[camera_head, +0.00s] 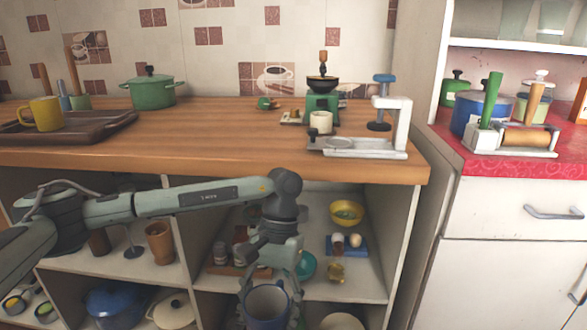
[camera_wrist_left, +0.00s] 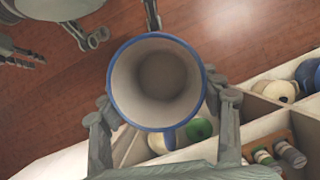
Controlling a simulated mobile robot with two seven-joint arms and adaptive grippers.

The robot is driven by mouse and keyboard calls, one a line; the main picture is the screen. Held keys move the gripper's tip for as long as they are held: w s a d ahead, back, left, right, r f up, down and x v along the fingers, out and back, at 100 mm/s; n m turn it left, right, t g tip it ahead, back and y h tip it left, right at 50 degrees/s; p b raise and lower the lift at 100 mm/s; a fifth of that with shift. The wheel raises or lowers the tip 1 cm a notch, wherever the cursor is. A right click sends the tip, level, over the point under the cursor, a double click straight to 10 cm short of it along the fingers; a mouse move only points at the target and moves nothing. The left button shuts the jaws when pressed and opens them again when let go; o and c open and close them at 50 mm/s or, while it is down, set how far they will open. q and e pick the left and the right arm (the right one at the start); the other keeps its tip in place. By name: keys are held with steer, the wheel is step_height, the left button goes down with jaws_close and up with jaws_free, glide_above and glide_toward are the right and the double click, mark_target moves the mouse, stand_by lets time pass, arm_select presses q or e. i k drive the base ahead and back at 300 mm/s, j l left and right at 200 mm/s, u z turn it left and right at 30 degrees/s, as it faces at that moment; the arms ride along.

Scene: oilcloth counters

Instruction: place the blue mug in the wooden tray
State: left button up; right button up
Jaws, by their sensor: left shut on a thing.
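The blue mug (camera_head: 267,304) is held in front of the shelves, below counter height. My left gripper (camera_head: 268,290) is shut on it, with a finger on each side. In the left wrist view the mug (camera_wrist_left: 157,82) shows from above, with a blue rim and a pale, empty inside. The dark wooden tray (camera_head: 98,128) lies on the counter at the left, up and left of my left gripper. A yellow mug (camera_head: 46,114) stands in it. Grey jointed parts at the top left of the left wrist view may be my right gripper (camera_wrist_left: 50,42); its opening is unclear.
The wooden counter (camera_head: 230,150) has a green pot (camera_head: 153,90) behind the tray. The counter's front edge and the open shelves lie behind my left arm.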

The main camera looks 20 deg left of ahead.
mark_target(69, 125)
steer(key=j, duration=0.5)
steer(key=k+j, duration=0.15)
steer(key=j, duration=0.3)
steer(key=j+z, duration=0.1)
steer(key=j, duration=0.4)
steer(key=k+j, duration=0.1)
steer(key=j, duration=0.4)
